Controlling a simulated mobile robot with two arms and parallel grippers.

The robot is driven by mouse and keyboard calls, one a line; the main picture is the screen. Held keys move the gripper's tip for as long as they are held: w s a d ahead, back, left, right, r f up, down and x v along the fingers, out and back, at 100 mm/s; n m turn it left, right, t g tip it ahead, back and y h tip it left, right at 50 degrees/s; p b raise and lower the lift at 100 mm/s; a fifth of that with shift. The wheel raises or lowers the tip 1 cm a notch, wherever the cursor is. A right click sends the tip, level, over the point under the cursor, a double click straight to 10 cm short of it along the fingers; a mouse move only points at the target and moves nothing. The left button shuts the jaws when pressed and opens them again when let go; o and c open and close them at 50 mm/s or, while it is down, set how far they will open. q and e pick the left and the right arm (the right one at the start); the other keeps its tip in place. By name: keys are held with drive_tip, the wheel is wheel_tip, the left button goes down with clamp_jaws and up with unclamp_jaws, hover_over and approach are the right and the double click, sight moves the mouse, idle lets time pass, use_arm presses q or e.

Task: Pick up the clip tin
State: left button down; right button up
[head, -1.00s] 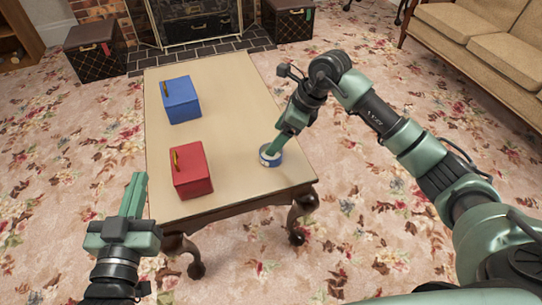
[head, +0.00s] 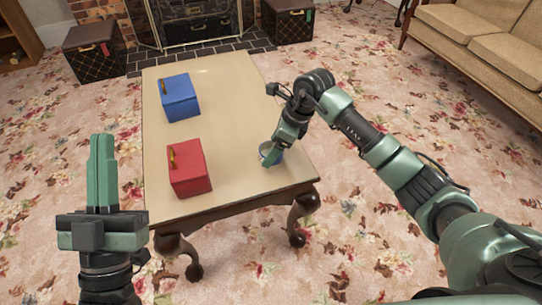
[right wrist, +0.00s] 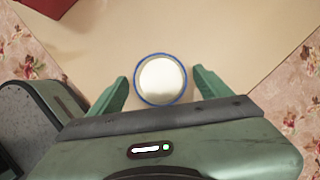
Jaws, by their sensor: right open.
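The clip tin (head: 265,150), a small round tin with a blue side and a pale top, stands on the table's near right part. In the right wrist view the tin (right wrist: 161,80) shows from above as a white disc with a blue rim. My right gripper (right wrist: 160,88) is open, with one finger on each side of the tin and small gaps between. In the head view my right gripper (head: 272,152) partly hides the tin. My left gripper (head: 102,170) is off the table's left side, fingers together, with nothing seen in it.
A red box (head: 190,170) and a blue box (head: 180,98) stand on the wooden table (head: 225,120), left of the tin. The tabletop around the tin is otherwise clear. A sofa (head: 490,45) stands at the right, and trunks flank the fireplace behind.

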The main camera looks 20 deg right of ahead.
drive_tip(key=c, duration=1.4)
drive_tip(key=shift+r, duration=0.1)
drive_tip(key=shift+c, duration=0.2)
